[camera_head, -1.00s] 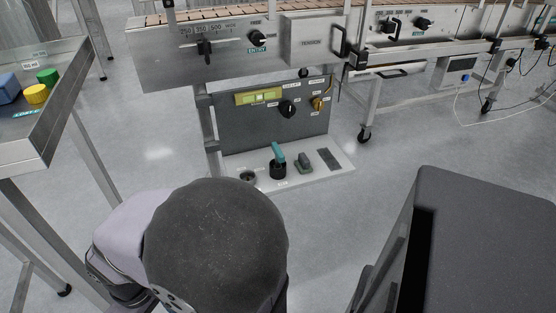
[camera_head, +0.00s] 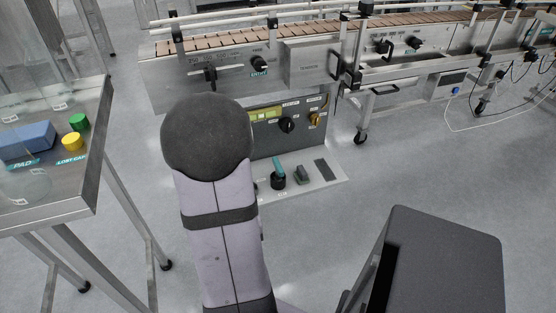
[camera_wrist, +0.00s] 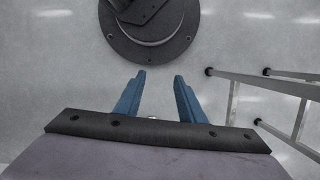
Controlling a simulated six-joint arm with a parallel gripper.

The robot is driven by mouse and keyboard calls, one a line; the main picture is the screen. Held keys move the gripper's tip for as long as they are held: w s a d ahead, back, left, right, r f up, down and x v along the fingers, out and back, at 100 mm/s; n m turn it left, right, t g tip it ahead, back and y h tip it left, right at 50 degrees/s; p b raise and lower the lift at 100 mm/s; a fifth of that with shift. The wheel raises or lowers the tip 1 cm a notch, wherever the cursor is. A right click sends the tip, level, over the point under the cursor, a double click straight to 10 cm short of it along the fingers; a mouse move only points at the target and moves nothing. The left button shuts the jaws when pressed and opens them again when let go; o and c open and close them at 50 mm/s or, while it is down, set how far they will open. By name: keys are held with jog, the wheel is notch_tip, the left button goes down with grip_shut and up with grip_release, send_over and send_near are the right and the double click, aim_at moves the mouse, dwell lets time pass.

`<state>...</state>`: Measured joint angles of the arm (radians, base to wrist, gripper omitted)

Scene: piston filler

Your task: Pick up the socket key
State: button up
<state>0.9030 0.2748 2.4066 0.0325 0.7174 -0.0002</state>
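A teal-handled tool (camera_head: 278,168) stands in a black round holder (camera_head: 278,182) on the low shelf below the conveyor in the head view. It looks like the socket key, but its label is too small to read. My gripper (camera_wrist: 160,75) shows in the wrist view with two blue fingers apart and nothing between them. It points over bare grey floor, and no tool is in that view. My gripper is not visible in the head view, where my arm covers the left end of the shelf.
A dark grey piece (camera_head: 303,174) and a dark pad (camera_head: 325,169) are right of the tool. A control panel (camera_head: 267,133) rises behind. A steel table (camera_head: 75,196) with a blue block (camera_head: 27,140) and yellow and green caps stands left. Floor (camera_head: 340,220) before the shelf is clear.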

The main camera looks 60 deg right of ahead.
jog(key=s+d+r+m+t+p, duration=0.2)
jog(key=d+m+p, duration=0.2)
jog(key=d, duration=0.5)
notch_tip(320, 180, up, 5)
jog(key=n+t+h, duration=0.3)
jog(key=h, duration=0.3)
send_over(278, 164)
jog(key=s+a, duration=0.2)
jog(key=s, duration=0.1)
jog(key=shift+a+f+p, duration=0.1)
jog(key=shift+p, duration=0.25)
jog(key=shift+d+n, duration=0.25)
jog(key=shift+n, duration=1.05)
jog(key=shift+x, duration=0.9)
jog(key=shift+w+b+x, duration=0.25)
jog(key=shift+x, duration=1.1)
jog(key=shift+w+b+x, duration=0.2)
jog(key=shift+b+x, duration=0.05)
jog(key=shift+x, duration=1.1)
jog(key=shift+a, duration=0.2)
